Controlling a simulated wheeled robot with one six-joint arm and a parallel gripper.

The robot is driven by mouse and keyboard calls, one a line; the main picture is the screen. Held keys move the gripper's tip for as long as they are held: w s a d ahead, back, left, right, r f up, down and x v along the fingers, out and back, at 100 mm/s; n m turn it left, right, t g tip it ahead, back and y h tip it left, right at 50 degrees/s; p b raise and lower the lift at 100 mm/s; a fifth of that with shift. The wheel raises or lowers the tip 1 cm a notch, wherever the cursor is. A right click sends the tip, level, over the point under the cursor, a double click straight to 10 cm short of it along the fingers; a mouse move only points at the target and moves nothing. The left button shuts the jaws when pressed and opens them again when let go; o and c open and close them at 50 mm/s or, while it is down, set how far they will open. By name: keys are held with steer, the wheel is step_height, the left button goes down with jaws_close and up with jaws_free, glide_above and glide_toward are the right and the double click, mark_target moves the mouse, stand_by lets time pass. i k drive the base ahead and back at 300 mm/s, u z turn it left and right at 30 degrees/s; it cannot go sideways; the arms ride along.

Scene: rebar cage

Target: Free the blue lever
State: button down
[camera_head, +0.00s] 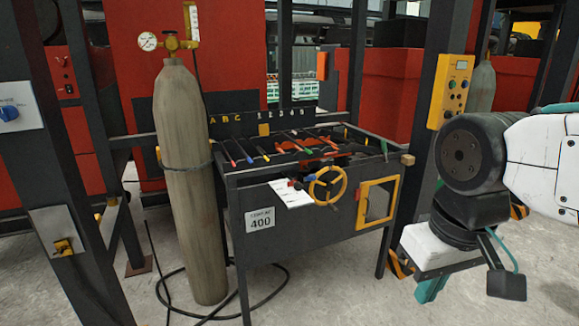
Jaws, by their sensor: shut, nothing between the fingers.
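A blue lever (248,157) is in the row of coloured-tipped rods on the left part of the dark metal bench (310,234). It lies between a red-tipped rod (233,161) and a yellow-tipped rod (265,156). What holds its far end is too small to tell. My gripper (430,291) hangs at the lower right, its teal fingers pointing down. It is shut and empty, to the right of the bench and well apart from the lever.
A tall gas cylinder (182,190) stands at the bench's left front. A yellow handwheel (327,186) and a yellow-framed box (376,203) are on the bench front. A black hose (280,281) lies on the floor. A dark post (428,130) stands behind my arm.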

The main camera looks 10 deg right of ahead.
mark_target(313, 177)
steer(key=u, duration=0.1)
steer(key=i, duration=1.15)
steer(key=z, duration=0.35)
